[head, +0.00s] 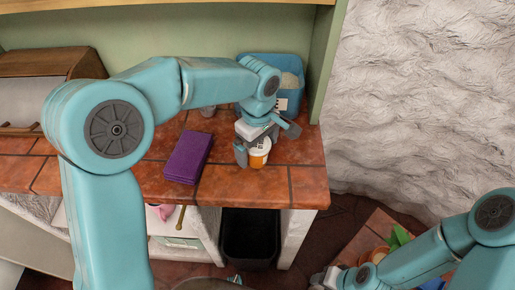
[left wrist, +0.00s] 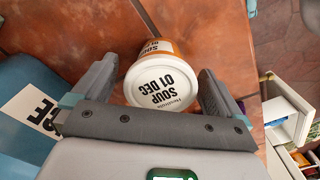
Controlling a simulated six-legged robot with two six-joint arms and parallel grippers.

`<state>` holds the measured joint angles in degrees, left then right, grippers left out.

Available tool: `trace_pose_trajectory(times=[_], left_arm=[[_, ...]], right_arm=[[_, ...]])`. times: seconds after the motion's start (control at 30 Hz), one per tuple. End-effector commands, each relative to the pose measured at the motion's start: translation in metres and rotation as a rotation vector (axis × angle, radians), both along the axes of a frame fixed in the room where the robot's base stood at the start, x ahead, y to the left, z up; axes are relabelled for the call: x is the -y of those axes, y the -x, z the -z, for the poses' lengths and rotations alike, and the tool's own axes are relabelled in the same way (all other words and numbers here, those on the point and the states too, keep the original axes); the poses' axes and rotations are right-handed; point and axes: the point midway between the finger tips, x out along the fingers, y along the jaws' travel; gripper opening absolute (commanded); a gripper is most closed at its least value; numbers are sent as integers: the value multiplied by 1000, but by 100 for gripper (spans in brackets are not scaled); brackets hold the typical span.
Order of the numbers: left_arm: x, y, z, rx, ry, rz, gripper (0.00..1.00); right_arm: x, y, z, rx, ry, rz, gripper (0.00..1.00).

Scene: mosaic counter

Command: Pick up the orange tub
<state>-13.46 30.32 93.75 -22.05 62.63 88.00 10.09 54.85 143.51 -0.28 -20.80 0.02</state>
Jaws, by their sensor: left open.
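The orange tub (head: 259,155) stands on the tiled counter near its front edge, with a white lid and a white label. In the left wrist view the lid of the tub (left wrist: 162,85) reads "SOUP 01 DEC", and some orange side shows beyond it. My left gripper (head: 265,143) is open over the tub, one finger on each side.
A purple box (head: 188,157) lies on the counter left of the tub. A blue container (head: 289,82) with a label stands behind the gripper, near the shelf's side wall. A wooden bread box (head: 55,65) is at the far left. A dark bin (head: 250,237) stands below the counter.

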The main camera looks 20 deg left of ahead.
Motion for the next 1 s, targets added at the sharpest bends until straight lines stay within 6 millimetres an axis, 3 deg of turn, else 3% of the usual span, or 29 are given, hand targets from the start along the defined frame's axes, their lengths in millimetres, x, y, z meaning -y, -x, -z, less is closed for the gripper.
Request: trace_pose_trajectory(times=[0.1, 0.33, 0.5, 0.53, 0.83, 1.0], left_arm=[[0, -1, 10, 0, 0, 0, 100], [0, -1, 11, 1, 0, 0, 97], [0, -1, 11, 1, 0, 0, 41], [0, -1, 10, 1, 0, 0, 38], [0, -1, 8, 2, 0, 0, 38], [0, -2, -8, 4, 0, 0, 38]], right_arm=[[0, 0, 0, 0, 0, 0, 43], [0, 0, 0, 0, 0, 0, 43], [0, 0, 0, 0, 0, 0, 43], [0, 0, 0, 0, 0, 0, 43], [0, 0, 0, 0, 0, 0, 43], [0, 0, -1, 0, 0, 0, 43]])
